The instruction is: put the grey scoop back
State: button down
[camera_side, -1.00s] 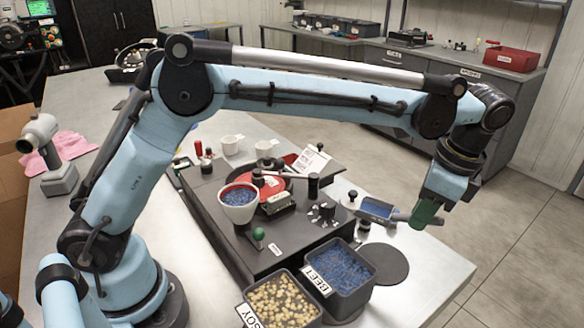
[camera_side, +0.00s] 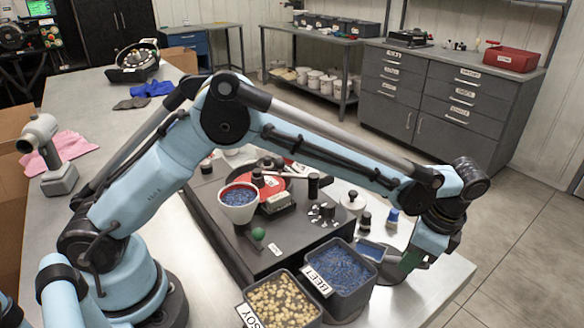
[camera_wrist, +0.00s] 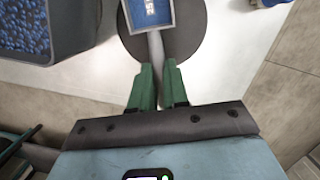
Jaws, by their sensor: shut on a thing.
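The grey scoop (camera_side: 370,250) shows its square bowl beside the BEET bin, blue inside; I cannot tell whether that is seed or lining. In the wrist view its bowl (camera_wrist: 150,12) bears a small marking and its grey handle (camera_wrist: 155,48) runs down between my fingers. My gripper (camera_side: 405,262) has green fingers, shut on that handle; they also show in the wrist view (camera_wrist: 157,75). A dark round mat (camera_wrist: 192,30) lies beneath the bowl and handle. I cannot tell whether the scoop touches it.
The BEET bin (camera_side: 322,292) of blue seed stands just left of the scoop, with the SOY bin (camera_side: 262,318) nearer. A blue-topped bottle (camera_side: 392,216) and a black-topped piece stand behind. The black seed meter base (camera_side: 230,220) is further left. The table's right edge is close.

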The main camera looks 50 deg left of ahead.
jog(key=shift+f, duration=0.1)
jog(key=c, duration=1.1)
grip_release()
jog(key=s+v, duration=0.1)
jog(key=v, duration=1.1)
jog(key=a+r+n+t+h, duration=0.1)
jog(key=a+r+n, duration=0.25)
jog(key=a, duration=0.35)
jog(key=s+a+f+n+t, duration=0.1)
jog(key=s+a+n+t, duration=0.1)
jog(key=s+a, duration=0.3)
jog(key=s+a+f+n+t+h, duration=0.1)
jog(key=s+a+n+t, duration=0.1)
jog(key=s+a+n, duration=0.2)
jog(key=s+a+f+n+t, duration=0.2)
jog(key=s+a+n, duration=0.2)
jog(key=a, duration=0.3)
jog(key=shift+s+t, duration=0.4)
jog(key=shift+s, duration=0.45)
